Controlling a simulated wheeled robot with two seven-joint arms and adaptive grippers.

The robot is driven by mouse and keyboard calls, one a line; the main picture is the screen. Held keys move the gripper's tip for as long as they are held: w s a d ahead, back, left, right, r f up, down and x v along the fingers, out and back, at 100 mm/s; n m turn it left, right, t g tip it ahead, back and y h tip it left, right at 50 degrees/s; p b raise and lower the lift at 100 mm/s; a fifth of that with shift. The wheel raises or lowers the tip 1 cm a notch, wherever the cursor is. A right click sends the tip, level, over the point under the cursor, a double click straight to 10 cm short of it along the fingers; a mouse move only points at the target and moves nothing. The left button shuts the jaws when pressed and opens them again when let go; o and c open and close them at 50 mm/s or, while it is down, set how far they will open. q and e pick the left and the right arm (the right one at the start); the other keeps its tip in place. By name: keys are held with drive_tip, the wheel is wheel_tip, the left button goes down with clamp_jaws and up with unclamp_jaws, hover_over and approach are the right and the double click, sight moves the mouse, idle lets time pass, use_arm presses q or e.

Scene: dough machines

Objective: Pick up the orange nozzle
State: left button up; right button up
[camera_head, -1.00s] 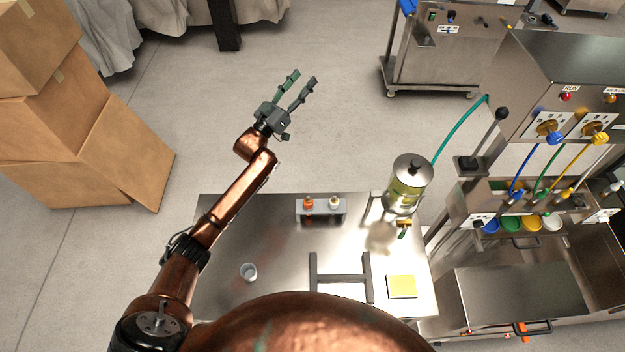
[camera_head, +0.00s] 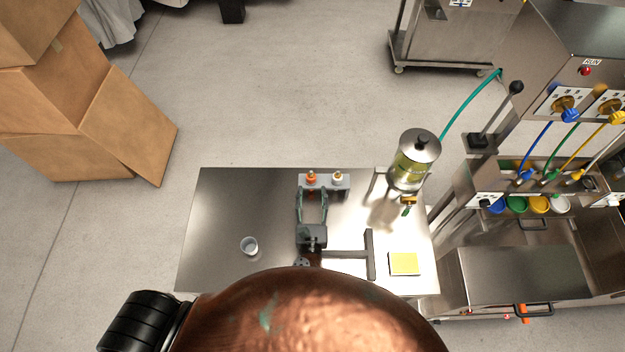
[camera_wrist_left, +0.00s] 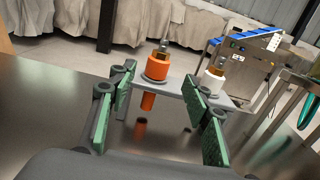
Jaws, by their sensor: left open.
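The orange nozzle (camera_head: 311,177) stands upright in the left place of a small grey rack (camera_head: 325,183) at the back of the steel table. In the left wrist view the orange nozzle (camera_wrist_left: 157,68) has a metal tip, and its lower part hangs below the rack plate (camera_wrist_left: 195,92). My left gripper (camera_head: 311,190) is open over the table, its fingers pointing at the rack. In the left wrist view the nozzle shows between and beyond the green finger pads of the left gripper (camera_wrist_left: 160,115). Nothing is between the pads. My right gripper is not in view.
A white nozzle (camera_head: 337,177) stands beside the orange one in the rack. A metal canister (camera_head: 414,160) stands to the right.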

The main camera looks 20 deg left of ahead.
sight(311, 182)
use_arm(q)
drive_tip(key=x, duration=0.7)
drive_tip(key=shift+s+a+f, duration=0.1)
drive_tip(key=shift+a+f, duration=0.05)
drive_tip(key=shift+c, duration=0.5)
clamp_jaws()
